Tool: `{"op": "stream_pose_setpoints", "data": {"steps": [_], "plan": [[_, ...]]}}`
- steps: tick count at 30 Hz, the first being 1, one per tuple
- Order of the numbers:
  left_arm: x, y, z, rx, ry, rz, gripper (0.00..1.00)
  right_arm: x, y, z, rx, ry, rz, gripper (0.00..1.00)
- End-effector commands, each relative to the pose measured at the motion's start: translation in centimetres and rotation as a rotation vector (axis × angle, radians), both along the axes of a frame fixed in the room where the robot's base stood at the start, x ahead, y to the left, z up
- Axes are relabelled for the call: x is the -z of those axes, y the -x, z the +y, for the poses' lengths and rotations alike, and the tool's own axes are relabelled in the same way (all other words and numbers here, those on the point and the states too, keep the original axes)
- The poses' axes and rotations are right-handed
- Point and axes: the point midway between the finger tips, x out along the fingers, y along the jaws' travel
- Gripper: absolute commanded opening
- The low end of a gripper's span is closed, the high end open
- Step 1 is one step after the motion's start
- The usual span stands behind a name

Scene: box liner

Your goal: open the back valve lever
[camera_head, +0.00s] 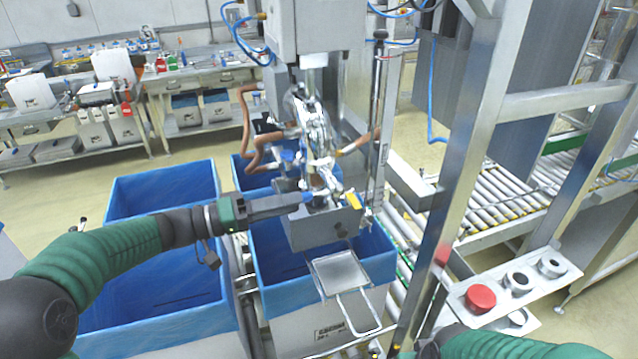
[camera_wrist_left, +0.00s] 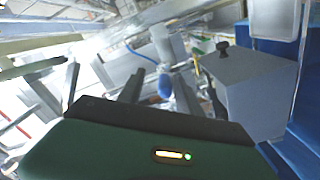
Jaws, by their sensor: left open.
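The filling machine's metal valve assembly (camera_head: 315,125) hangs over the blue-lined boxes. A blue lever handle (camera_head: 288,156) shows on its left side, and a yellow one (camera_head: 353,201) on its front right. I cannot tell for sure which is the back valve lever. My left gripper (camera_head: 312,197) reaches in from the left, beside the lower valve parts. In the left wrist view its fingers (camera_wrist_left: 158,90) are apart, with a blue handle (camera_wrist_left: 165,86) showing between or just beyond them; contact cannot be told. My right gripper is out of view; only its green-sleeved arm shows at bottom right.
A grey metal box (camera_head: 325,226) sits under the valve, close to my left gripper. Blue-lined boxes (camera_head: 160,255) stand below. A steel post (camera_head: 455,170) rises on the right, with a red button (camera_head: 480,298) on a panel. Brown hoses (camera_head: 250,130) hang left of the valve.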

Motion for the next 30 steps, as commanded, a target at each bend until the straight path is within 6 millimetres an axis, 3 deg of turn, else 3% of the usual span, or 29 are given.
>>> {"op": "stream_pose_setpoints", "data": {"steps": [1, 3, 9, 19, 28, 30], "plan": [[-0.6, -0.4, -1.1, 0.001, 0.001, 0.004, 0.41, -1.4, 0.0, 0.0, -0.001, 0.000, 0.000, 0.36], [-0.6, -0.9, -2.5, 0.001, 0.002, 0.004, 0.41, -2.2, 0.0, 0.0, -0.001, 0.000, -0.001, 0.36], [-0.3, -1.8, -5.8, -0.003, -0.002, 0.002, 0.41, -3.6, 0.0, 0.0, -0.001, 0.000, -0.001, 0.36], [0.1, -2.0, -6.9, -0.003, -0.005, 0.001, 0.41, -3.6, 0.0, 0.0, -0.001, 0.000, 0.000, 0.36], [0.1, -2.1, -6.4, -0.004, -0.002, 0.001, 0.03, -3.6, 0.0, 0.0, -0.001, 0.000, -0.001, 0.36], [0.1, -2.1, -6.2, -0.005, -0.002, 0.001, 0.00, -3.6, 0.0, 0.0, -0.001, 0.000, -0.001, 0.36]]}}
